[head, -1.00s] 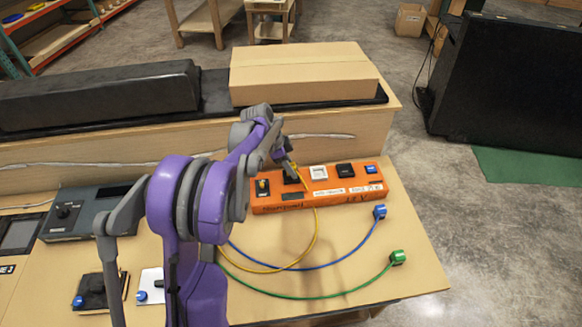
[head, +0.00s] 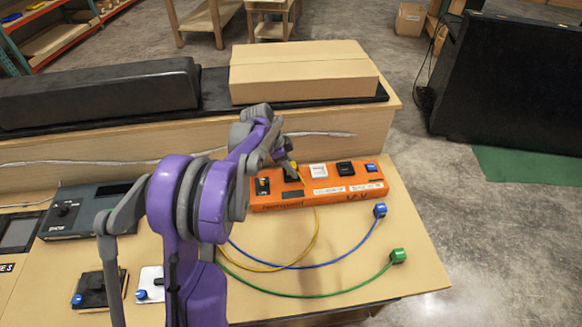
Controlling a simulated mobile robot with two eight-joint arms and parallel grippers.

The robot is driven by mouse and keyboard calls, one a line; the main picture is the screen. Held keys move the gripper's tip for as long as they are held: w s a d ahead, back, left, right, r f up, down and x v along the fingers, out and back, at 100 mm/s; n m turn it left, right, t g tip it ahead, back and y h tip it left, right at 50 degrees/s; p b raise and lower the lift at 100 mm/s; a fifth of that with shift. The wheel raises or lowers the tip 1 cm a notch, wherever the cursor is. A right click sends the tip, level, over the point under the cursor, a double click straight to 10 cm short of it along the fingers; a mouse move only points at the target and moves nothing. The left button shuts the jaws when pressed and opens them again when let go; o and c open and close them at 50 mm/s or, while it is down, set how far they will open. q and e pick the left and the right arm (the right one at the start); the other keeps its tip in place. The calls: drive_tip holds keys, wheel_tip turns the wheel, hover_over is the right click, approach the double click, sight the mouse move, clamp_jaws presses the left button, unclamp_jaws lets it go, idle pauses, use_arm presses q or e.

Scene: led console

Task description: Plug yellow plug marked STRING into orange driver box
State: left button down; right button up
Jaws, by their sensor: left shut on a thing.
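The orange driver box (head: 328,199) lies on the table at the right, with a row of black, white and blue fittings on its top. My left gripper (head: 291,172) is over the left part of the box, shut on the yellow plug (head: 294,166), which is mostly hidden by the fingers. A yellow cable (head: 316,232) runs from there down in a loop onto the table. I cannot tell whether the plug sits in a socket or just above it, and its STRING marking cannot be read. My right gripper is not in view.
A blue plug (head: 380,210) and a green plug (head: 398,256) lie on their cables right of my arm. A grey console (head: 62,222) and small switch plates (head: 90,292) are at the left. A cardboard box (head: 300,75) stands on the ledge behind.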

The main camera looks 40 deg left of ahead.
use_arm(q)
drive_tip(key=shift+s+d+f+b, duration=0.25)
drive_tip(key=shift+f+b, duration=0.05)
drive_tip(key=shift+f, duration=0.3)
idle(0.6)
drive_tip(key=c, duration=0.7)
unclamp_jaws()
drive_tip(key=shift+o, duration=0.3)
drive_tip(key=shift+w+a+r+p, duration=0.1)
drive_tip(key=shift+w+r+p, duration=0.1)
drive_tip(key=shift+r+p, duration=0.4)
drive_tip(key=shift+o, duration=1)
drive_tip(key=shift+w+r, duration=0.1)
drive_tip(key=shift+r, duration=0.25)
drive_tip(key=shift+r+p, duration=0.6)
drive_tip(key=shift+r, duration=0.35)
drive_tip(key=shift+a+r+p, duration=0.15)
drive_tip(key=shift+r+p, duration=0.8)
drive_tip(key=shift+r, duration=0.75)
